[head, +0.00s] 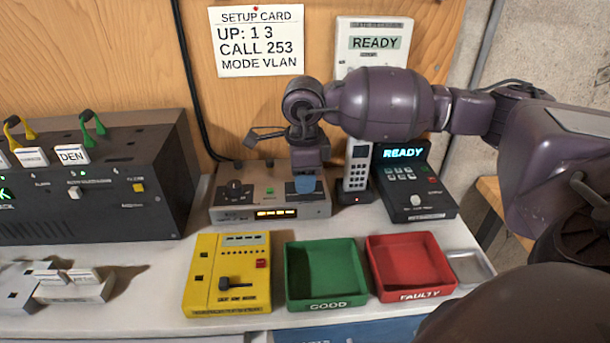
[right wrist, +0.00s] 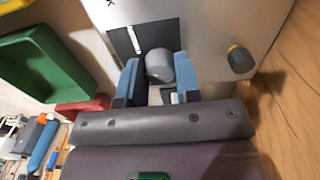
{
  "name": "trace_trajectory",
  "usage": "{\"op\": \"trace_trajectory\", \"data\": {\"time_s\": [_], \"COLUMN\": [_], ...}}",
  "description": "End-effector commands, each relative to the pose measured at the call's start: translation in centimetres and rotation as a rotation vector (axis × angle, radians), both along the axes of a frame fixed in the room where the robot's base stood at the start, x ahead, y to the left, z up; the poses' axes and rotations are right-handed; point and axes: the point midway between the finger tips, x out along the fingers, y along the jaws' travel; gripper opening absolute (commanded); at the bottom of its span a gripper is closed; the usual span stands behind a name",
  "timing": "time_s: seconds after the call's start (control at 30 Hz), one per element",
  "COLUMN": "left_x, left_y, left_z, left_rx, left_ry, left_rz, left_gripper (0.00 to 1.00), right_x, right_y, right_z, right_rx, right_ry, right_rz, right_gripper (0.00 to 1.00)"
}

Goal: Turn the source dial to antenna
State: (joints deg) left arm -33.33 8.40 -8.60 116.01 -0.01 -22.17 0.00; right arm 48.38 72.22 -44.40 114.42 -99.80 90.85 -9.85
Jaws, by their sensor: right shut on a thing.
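A grey box unit (head: 262,215) stands on the bench in the middle, with a lit amber display, a green button and a dark dial on its left part. My right gripper (head: 306,185) points down over the right part of its top panel and hides what is there. In the right wrist view, the blue fingers of my right gripper (right wrist: 157,80) are on either side of a round dark grey dial (right wrist: 160,64), shut on it. A black plate with a white mark (right wrist: 130,38) lies beside the dial. The dial's labels cannot be read. My left gripper is not in view.
A cordless handset (head: 356,165) and a black keypad unit (head: 415,190) stand close to the right of the gripper. A green tray (head: 325,303), a red tray (head: 410,293) and a yellow box (head: 205,275) are in front. A black rack (head: 90,200) stands left.

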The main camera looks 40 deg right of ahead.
Motion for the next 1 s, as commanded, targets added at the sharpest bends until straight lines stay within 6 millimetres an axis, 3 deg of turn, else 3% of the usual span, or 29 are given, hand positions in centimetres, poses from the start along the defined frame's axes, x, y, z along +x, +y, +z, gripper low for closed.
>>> {"op": "trace_trajectory", "data": {"time_s": [0.5,1.0], "left_x": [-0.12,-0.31], "left_y": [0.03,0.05], "left_z": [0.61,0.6], "left_rx": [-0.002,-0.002], "left_ry": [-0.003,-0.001], "left_rz": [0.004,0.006], "left_gripper": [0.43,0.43], "right_x": [0.06,0.07], "right_y": [-0.01,-0.03], "right_z": [0.19,0.13], "right_rx": [0.0,0.001], "right_ry": [-0.004,-0.003], "right_rz": [-0.343,-0.41], "right_gripper": [0.07,0.07]}}
